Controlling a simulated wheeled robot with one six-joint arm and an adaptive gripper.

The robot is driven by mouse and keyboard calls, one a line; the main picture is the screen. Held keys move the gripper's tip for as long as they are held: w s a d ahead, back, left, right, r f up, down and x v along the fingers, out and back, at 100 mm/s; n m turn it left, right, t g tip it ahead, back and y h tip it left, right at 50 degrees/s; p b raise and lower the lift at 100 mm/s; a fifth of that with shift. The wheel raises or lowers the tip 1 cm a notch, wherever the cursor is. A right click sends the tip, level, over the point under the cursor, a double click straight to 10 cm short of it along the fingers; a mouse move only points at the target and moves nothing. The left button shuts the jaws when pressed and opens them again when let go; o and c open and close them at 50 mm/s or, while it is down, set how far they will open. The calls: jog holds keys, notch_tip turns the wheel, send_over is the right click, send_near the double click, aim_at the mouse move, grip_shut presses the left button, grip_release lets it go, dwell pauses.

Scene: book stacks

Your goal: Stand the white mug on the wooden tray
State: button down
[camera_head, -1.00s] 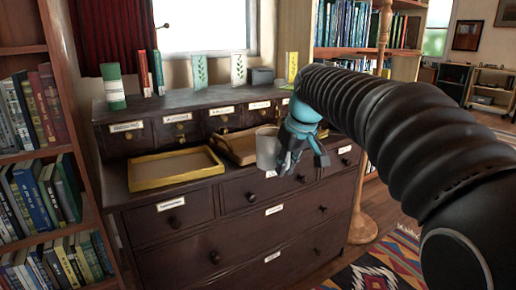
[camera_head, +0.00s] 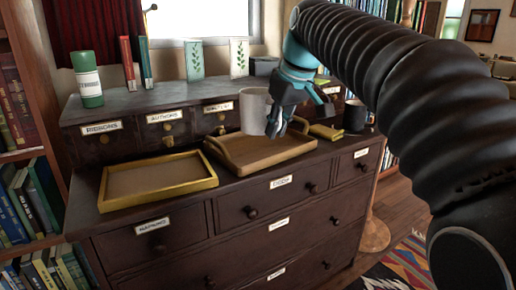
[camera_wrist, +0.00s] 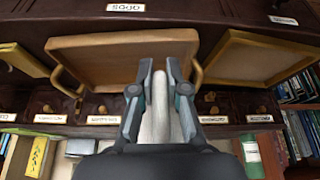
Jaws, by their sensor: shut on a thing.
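The white mug (camera_head: 254,110) is upright in my gripper (camera_head: 279,122), in the head view. My gripper is shut on the mug's right side and holds it over the back left part of the wooden tray (camera_head: 270,158). Whether the mug's base touches the tray is hard to tell; it looks slightly above. In the wrist view my gripper (camera_wrist: 159,72) has its fingers on both sides of the mug's pale wall (camera_wrist: 156,112), with the wooden tray (camera_wrist: 110,50) beyond.
A yellow-rimmed tray (camera_head: 158,188) lies left of the wooden tray on the dark cabinet (camera_head: 190,222). A dark mug (camera_head: 356,114) and a small yellow object (camera_head: 326,132) are at the right. A green-and-white cylinder (camera_head: 88,82) and upright books (camera_head: 136,62) stand on the upper ledge.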

aim_at(268, 113)
jog(key=w+a+f, duration=0.1)
jog(key=w, duration=0.1)
jog(key=w+a+f, duration=0.4)
jog(key=w, duration=0.1)
jog(key=shift+w+f, duration=0.1)
jog(key=shift+f, duration=0.05)
jog(key=shift+d+f+b, duration=0.1)
jog(key=shift+f+b, duration=0.75)
jog(key=shift+f, duration=1.1)
jog(key=c, duration=1.2)
grip_release()
jog(key=shift+f, duration=0.1)
jog(key=p+v, duration=0.2)
jog(key=v, duration=0.9)
jog(key=shift+w+p, duration=0.1)
jog(key=shift+p, duration=0.2)
jog(key=shift+s+r, duration=0.2)
jog(key=shift+r, duration=0.4)
